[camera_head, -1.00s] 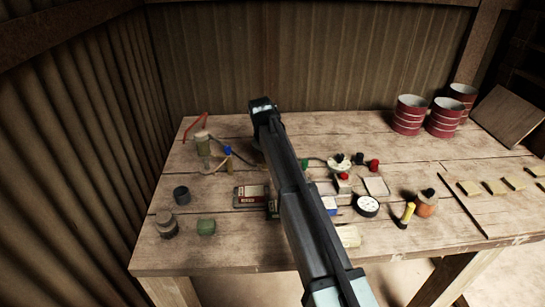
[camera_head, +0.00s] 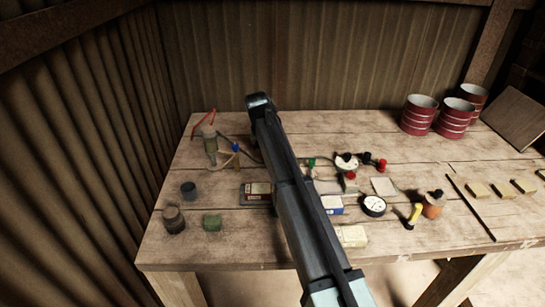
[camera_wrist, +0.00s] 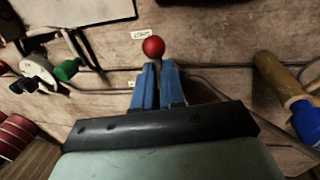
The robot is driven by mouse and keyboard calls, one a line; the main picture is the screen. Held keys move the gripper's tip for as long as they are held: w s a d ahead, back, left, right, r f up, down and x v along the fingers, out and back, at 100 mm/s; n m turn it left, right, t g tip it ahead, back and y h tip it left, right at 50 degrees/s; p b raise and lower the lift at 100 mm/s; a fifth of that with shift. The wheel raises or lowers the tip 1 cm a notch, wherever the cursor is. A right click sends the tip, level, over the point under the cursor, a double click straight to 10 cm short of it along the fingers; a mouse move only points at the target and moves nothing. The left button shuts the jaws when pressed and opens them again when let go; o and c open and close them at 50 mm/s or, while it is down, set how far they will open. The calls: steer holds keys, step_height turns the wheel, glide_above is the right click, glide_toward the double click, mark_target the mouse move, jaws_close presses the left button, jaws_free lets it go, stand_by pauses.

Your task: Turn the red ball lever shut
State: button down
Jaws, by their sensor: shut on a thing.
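In the wrist view the red ball lever (camera_wrist: 153,47) shows as a round red ball just beyond my fingertips. My gripper (camera_wrist: 158,72) has its two blue fingers closed around the lever below the ball. The ball stands clear of the finger ends. The lever's lower part and its base are hidden behind the fingers and the dark gripper body. A small white label (camera_wrist: 141,35) lies beside the ball; its print is too small to read. In the head view my arm covers the lever and my fingers.
To the right are a white dial (camera_head: 373,205), an orange jar (camera_head: 433,206) and red drums (camera_head: 419,115). A hose (camera_wrist: 220,93) passes near my fingers.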

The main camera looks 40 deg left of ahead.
stand_by(0.5)
steer(key=c, duration=1.2)
jaws_free()
steer(key=shift+r, duration=0.15)
step_height(320, 180, up, 13)
steer(key=s+a, duration=0.2)
steer(key=shift+r, duration=0.15)
